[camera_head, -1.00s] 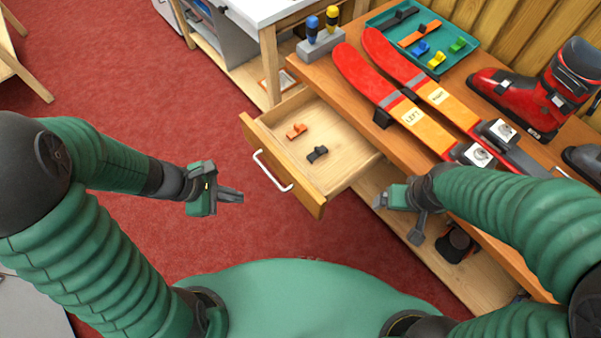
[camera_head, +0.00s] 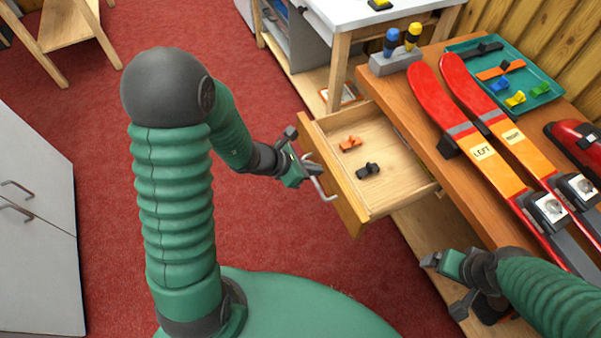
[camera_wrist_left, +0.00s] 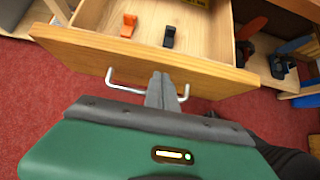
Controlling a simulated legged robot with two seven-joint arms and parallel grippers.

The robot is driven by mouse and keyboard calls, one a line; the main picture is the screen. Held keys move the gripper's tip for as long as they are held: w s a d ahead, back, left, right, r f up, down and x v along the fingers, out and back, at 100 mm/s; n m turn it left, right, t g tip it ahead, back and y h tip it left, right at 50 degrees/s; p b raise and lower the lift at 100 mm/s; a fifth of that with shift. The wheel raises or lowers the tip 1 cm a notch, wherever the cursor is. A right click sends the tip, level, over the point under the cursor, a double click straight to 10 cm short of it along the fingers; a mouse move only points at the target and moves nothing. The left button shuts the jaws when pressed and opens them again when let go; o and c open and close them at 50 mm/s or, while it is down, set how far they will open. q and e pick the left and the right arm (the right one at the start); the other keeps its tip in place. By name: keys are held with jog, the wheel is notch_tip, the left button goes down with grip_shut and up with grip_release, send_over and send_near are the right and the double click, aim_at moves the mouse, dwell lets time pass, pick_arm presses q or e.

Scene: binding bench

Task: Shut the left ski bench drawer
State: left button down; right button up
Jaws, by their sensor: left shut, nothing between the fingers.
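The left ski bench drawer (camera_head: 347,195) stands pulled out from the bench, with an orange clip (camera_head: 350,144) and a black clip (camera_head: 368,170) inside. Its pale metal handle (camera_head: 326,190) is on the wooden front. My left gripper (camera_head: 314,167) is shut and empty at the handle. In the left wrist view, its closed fingers (camera_wrist_left: 160,88) overlap the handle bar (camera_wrist_left: 126,88) and point at the drawer front (camera_wrist_left: 80,50). I cannot tell whether they touch. My right gripper (camera_head: 446,282) is low beside the bench, right of the drawer; its finger state is unclear.
The bench top (camera_head: 425,135) holds a left ski (camera_head: 480,140), a right ski (camera_head: 505,130), a red boot (camera_head: 575,145), a teal tray (camera_head: 545,95) and a screwdriver block (camera_head: 396,62). A white-topped table (camera_head: 345,25) stands behind. Red carpet (camera_head: 270,235) is open before the drawer.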

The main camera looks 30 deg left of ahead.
pick_arm(q)
jog(key=shift+w+d, duration=0.3)
jog(key=shift+w, duration=0.1)
jog(key=shift+d, duration=0.25)
pick_arm(e)
jog(key=shift+d, duration=0.2)
pick_arm(q)
jog(key=shift+r, duration=0.1)
jog(key=shift+w, duration=0.15)
jog(key=shift+w+d, duration=0.15)
jog(key=w+d, duration=1.2)
jog(key=w, duration=0.3)
pick_arm(e)
jog(key=shift+w+d, duration=0.7)
jog(key=shift+w, duration=0.25)
pick_arm(q)
jog(key=shift+a, duration=0.2)
pick_arm(e)
jog(key=shift+a+r, duration=0.1)
jog(key=shift+a, duration=0.05)
